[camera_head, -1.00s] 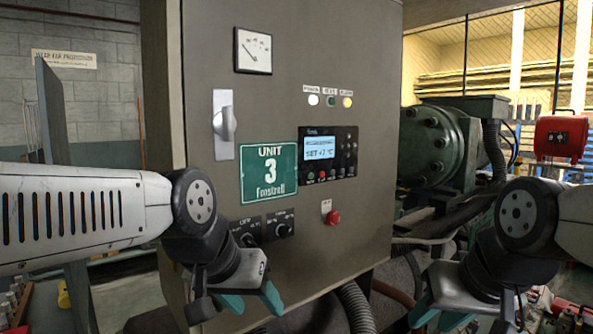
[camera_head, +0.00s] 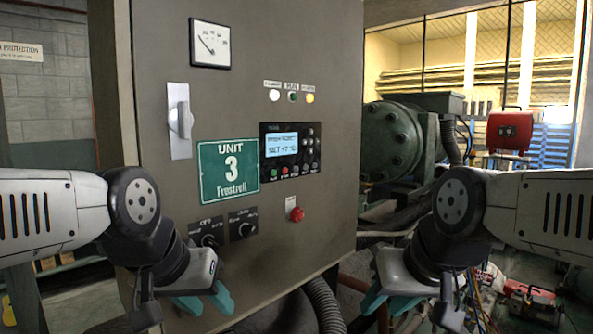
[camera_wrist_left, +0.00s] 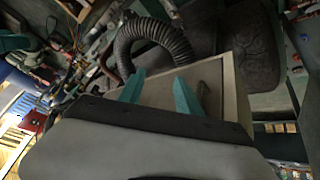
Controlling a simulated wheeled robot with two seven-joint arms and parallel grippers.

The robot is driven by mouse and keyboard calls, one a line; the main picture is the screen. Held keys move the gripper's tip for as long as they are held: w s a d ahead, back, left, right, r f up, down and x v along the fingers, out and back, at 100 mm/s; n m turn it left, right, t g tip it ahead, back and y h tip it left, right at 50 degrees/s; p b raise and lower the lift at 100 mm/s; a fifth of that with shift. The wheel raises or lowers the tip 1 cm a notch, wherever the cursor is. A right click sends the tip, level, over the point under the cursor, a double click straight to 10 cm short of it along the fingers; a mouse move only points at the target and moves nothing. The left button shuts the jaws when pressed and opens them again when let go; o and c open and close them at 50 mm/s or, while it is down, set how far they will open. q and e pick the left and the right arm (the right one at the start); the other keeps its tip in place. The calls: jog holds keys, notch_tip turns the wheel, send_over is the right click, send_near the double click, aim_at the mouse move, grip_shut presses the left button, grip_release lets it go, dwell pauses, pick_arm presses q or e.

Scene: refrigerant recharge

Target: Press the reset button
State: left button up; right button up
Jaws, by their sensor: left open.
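The control cabinet (camera_head: 255,60) fills the middle of the head view. On its front is a controller (camera_head: 290,150) with a lit display and a row of small coloured buttons (camera_head: 290,172) below it. A red round button (camera_head: 296,214) sits lower right, under a small label. I cannot read which button is marked reset. My left gripper (camera_head: 205,299) is open and empty, below the two dark knob plates (camera_head: 226,228) and apart from the buttons. Its fingers also show apart in the left wrist view (camera_wrist_left: 160,85). My right gripper (camera_head: 390,305) looks open and empty, right of the cabinet's lower edge.
A green Unit 3 sign (camera_head: 229,171), a gauge (camera_head: 210,44), a switch handle (camera_head: 180,121) and indicator lamps (camera_head: 292,96) are on the cabinet front. A ribbed hose (camera_head: 325,305) hangs below. A green compressor (camera_head: 395,140) and a red case (camera_head: 509,130) stand behind at right.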

pick_arm(q)
grip_shut()
dwell(1.4)
